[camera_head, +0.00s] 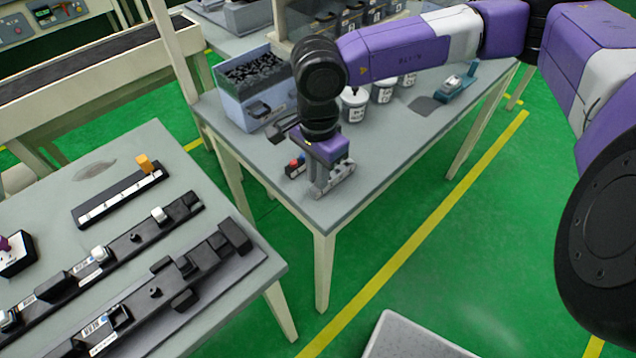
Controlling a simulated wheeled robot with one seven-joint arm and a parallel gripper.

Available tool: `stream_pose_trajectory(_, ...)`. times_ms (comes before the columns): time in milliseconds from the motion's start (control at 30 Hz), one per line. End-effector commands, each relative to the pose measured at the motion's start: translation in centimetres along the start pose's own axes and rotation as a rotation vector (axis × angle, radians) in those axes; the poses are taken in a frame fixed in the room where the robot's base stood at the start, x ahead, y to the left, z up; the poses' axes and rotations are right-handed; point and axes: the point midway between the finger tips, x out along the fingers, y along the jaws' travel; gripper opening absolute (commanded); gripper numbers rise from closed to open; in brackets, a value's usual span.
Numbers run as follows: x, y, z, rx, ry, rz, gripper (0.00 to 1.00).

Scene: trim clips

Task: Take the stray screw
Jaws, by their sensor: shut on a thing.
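My gripper (320,187) points down at the near corner of the middle grey table (385,155). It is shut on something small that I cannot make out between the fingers. The stray screw cannot be told apart in this view; the fingers and wrist hide the spot. A light grey, marked strip-like piece (342,178) shows right at the fingertips, low over the table top. A small red and blue item (295,168) lies just left of the gripper.
A blue-grey bin (235,108) of dark parts stands behind my gripper, with white tubs (353,106) beside it. A teal device (458,84) sits further right. The left table (130,150) carries black rails with clips (130,240).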

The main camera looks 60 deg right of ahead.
Motion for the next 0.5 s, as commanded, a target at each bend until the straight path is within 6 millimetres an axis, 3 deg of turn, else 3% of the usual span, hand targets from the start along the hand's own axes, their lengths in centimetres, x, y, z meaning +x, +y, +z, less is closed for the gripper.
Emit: stream_pose_trajectory(500,-2.5,0.0,0.0,0.000,0.001,-0.001,0.00)
